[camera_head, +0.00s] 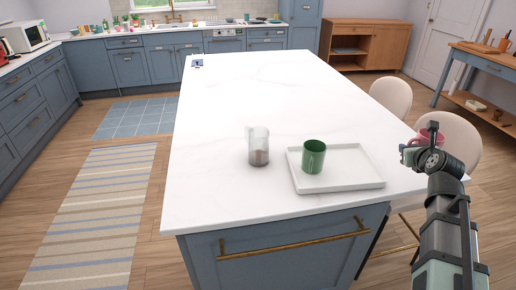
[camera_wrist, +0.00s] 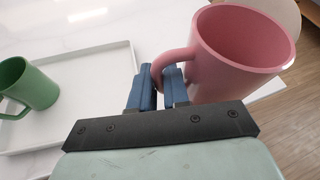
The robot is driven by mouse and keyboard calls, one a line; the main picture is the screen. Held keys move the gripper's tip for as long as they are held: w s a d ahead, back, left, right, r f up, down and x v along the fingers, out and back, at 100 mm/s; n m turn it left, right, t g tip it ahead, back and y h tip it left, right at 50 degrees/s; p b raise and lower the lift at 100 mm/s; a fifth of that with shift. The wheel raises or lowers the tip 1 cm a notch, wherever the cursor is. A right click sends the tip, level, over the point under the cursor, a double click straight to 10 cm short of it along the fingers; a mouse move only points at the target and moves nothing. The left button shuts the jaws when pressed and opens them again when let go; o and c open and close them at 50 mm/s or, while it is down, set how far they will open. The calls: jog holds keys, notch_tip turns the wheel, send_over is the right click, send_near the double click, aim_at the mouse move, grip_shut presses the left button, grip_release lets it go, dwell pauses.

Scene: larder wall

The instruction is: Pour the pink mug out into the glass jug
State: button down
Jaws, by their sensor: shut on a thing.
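The pink mug (camera_wrist: 235,60) is held by its handle in my gripper (camera_wrist: 159,76); the blue fingers are shut on the handle. I see part of its inside wall, but I cannot make out any contents. In the head view the pink mug (camera_head: 432,132) is partly hidden behind my gripper (camera_head: 411,153), off the right side of the island near a chair. The glass jug (camera_head: 259,146) stands upright on the white island top, left of the tray, with something brownish in its bottom. My gripper is well to the right of the jug.
A white tray (camera_head: 352,183) lies between the jug and my gripper, with a green mug (camera_head: 313,157) upright on it. Two pale chairs (camera_head: 391,97) stand along the island's right side.

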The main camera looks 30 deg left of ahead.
jog(key=w+d+m+t+h, duration=0.25)
jog(key=d+m+h, duration=0.2)
jog(key=d, duration=1.15)
jog(key=a+n+y, duration=0.1)
jog(key=a, duration=0.3)
jog(key=w+a+f+n+g+y, duration=0.1)
jog(key=a+n+y, duration=0.1)
jog(key=a, duration=0.3)
jog(key=w+a+f+n+g+y, duration=0.1)
jog(key=a, duration=0.4)
jog(key=shift+w+f+n+g+y, duration=0.15)
jog(key=shift+w+n+g+y, duration=0.05)
jog(key=shift+n+g+y, duration=0.05)
jog(key=s+a+n+g+y, duration=0.2)
jog(key=s+a+n+g, duration=0.2)
jog(key=a, duration=0.7)
jog(key=s+a+n+g+y, duration=0.2)
jog(key=s+a+n+g, duration=0.3)
jog(key=a+n+g, duration=0.3)
jog(key=s+a+n+g+y, duration=0.2)
jog(key=s+a+n+g, duration=0.3)
jog(key=a, duration=1)
jog(key=shift+s+r+n+g, duration=0.25)
jog(key=shift+r+n+g, duration=0.1)
jog(key=shift+n+g, duration=0.3)
jog(key=shift+a, duration=0.1)
